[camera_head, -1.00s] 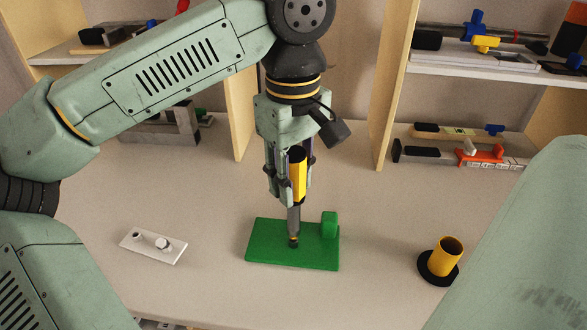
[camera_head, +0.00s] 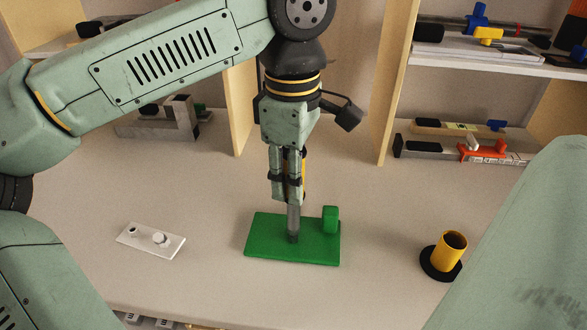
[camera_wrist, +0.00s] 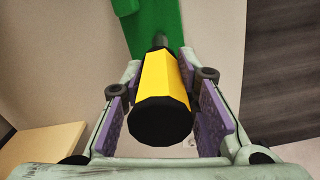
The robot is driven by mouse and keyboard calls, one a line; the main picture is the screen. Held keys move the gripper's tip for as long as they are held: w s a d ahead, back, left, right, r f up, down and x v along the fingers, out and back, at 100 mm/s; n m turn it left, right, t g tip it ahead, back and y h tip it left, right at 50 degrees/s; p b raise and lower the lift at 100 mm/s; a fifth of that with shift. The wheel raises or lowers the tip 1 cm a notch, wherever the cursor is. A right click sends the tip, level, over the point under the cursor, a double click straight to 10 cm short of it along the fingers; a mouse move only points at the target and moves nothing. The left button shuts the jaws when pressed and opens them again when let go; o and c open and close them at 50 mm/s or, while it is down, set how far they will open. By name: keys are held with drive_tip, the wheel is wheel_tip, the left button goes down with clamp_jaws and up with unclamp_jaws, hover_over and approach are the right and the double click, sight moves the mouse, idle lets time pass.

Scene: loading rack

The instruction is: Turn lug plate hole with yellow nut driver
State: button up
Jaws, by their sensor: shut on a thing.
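My gripper (camera_head: 287,190) is shut on the yellow nut driver (camera_head: 303,163), which it holds upright over the green lug plate (camera_head: 266,240). The wrist view shows the driver's yellow handle (camera_wrist: 163,78) with its black end between the two finger pads. The grey shaft reaches down to the middle of the plate, and its tip meets the plate's surface there. The hole is hidden under the tip, so I cannot tell how deep it sits. A green block stands at the plate's back right corner.
A white plate (camera_head: 136,243) with a hole and a raised nut lies to the left. A yellow cup on a black base (camera_head: 450,250) stands to the right. Shelves (camera_head: 478,62) with tools stand behind on both sides. The table around the green plate is clear.

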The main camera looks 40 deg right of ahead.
drive_tip(key=shift+r+m+p, duration=0.15)
drive_tip(key=shift+m+p, duration=0.3)
drive_tip(key=shift+m, duration=0.25)
drive_tip(key=m, duration=0.3)
drive_tip(key=shift+m+p, duration=0.3)
drive_tip(key=shift+p, duration=0.05)
drive_tip(key=shift+d+m, duration=0.1)
drive_tip(key=shift+m, duration=0.6)
drive_tip(key=m, duration=0.3)
drive_tip(key=shift+m+p, duration=0.3)
drive_tip(key=shift+p, duration=0.05)
